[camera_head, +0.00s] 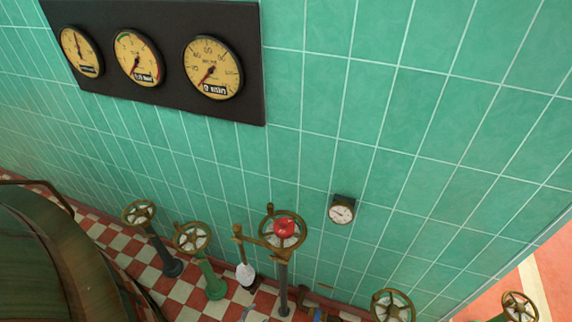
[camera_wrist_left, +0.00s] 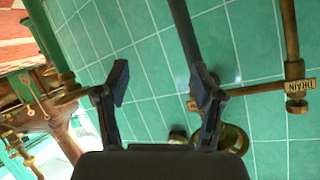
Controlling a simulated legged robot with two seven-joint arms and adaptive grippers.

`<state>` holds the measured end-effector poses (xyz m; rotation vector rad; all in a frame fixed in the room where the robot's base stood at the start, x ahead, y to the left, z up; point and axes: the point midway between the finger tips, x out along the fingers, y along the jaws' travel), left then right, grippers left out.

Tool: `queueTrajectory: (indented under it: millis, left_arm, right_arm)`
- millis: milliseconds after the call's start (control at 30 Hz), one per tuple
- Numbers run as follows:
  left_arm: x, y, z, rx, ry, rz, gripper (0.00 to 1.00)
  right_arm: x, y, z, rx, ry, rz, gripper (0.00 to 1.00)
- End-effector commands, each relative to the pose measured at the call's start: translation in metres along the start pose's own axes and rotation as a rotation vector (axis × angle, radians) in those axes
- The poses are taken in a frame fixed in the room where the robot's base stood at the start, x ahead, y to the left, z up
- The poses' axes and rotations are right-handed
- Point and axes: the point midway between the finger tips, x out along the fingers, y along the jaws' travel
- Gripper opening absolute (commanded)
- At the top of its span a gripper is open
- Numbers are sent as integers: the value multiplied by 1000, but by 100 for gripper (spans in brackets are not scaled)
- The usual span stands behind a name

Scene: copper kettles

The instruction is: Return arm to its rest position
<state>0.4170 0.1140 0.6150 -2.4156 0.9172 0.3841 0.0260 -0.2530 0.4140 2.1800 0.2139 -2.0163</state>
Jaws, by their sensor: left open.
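My left gripper (camera_wrist_left: 161,88) shows in the left wrist view. Its two dark fingers are spread wide with nothing held between them. Green tiles and part of a dark vertical pipe (camera_wrist_left: 184,35) show behind and beside the fingers. A brass pipe with a "DRAIN" tag (camera_wrist_left: 297,97) is to the right of the fingers. I cannot clearly make out either gripper in the head view. My right gripper is not seen.
A handwheel with a red centre (camera_head: 284,228) stands by the green tiled wall (camera_head: 420,110). Other handwheels (camera_head: 191,237) stand on the checkered floor (camera_head: 140,262). A dark gauge panel (camera_head: 250,60) and a small gauge (camera_head: 341,212) are on the wall. A large rounded vessel (camera_head: 45,255) is at the left.

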Motion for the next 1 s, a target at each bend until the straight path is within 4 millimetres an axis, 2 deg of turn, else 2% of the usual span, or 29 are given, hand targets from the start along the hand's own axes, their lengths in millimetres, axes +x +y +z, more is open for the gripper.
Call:
queueTrajectory:
  millis: [33,100,200,300,400,500,633,767,1000]
  left_arm:
    - [-15,16,38,-80,-103,-31,67]
    - [-39,38,87,-180,-249,-68,67]
    - [-81,78,148,-314,-450,-98,67]
    - [-130,125,198,-435,-644,-102,67]
    - [-179,172,232,-543,-814,-90,67]
    - [-220,212,252,-630,-945,-68,67]
    - [-254,246,264,-703,-1048,-45,67]
    - [-266,257,267,-730,-1086,-35,67]
    - [-267,258,267,-731,-1087,-35,67]
  right_arm:
    - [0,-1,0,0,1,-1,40]
    - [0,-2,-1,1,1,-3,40]
    - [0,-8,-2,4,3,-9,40]
    - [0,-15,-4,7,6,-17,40]
    - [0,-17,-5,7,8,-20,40]
    - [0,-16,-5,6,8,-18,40]
    - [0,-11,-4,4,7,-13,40]
    - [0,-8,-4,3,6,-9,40]
    - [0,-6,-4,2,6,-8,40]
